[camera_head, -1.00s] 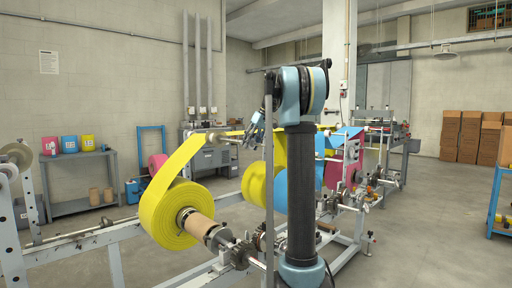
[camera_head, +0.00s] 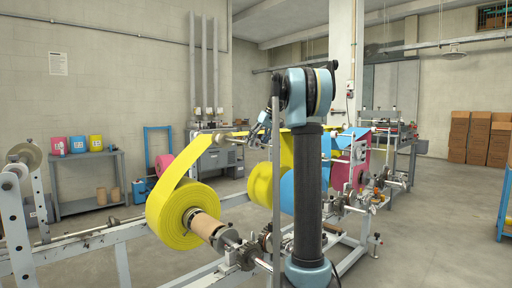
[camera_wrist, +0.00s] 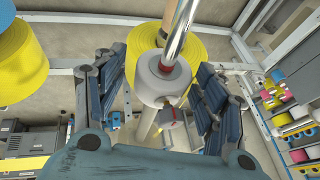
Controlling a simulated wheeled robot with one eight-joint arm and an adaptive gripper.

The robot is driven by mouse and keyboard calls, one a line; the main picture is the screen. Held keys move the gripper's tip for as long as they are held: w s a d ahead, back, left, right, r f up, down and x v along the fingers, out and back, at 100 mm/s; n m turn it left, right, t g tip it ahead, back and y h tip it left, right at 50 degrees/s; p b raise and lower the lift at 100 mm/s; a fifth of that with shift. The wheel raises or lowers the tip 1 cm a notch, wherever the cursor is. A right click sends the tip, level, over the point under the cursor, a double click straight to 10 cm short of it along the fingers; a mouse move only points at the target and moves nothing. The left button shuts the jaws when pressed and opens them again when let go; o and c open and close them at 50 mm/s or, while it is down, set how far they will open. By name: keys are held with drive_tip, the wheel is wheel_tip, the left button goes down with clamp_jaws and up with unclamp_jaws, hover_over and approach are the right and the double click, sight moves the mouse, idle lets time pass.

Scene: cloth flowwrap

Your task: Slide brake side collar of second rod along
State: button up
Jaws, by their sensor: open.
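My gripper (camera_wrist: 156,68) is open, with one blue-grey finger on each side of the collar and gaps visible between. A smaller pale part with a red mark (camera_wrist: 166,119) shows just below the collar. A yellow roll (camera_wrist: 200,46) lies behind the rod. I cannot tell which rod this is. In the head view my gripper (camera_head: 261,124) is small and partly behind a thin post, near the upper web path; the collar cannot be made out there.
A big yellow roll (camera_head: 166,218) on a brown core stands on the frame at front left. Pink (camera_head: 162,163) and blue (camera_head: 288,190) rolls are further back. Another yellow roll (camera_wrist: 20,55) is at the wrist view's left. Free floor lies at right, before brown cartons (camera_head: 479,138).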

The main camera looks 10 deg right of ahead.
drive_tip(key=v, duration=1.1)
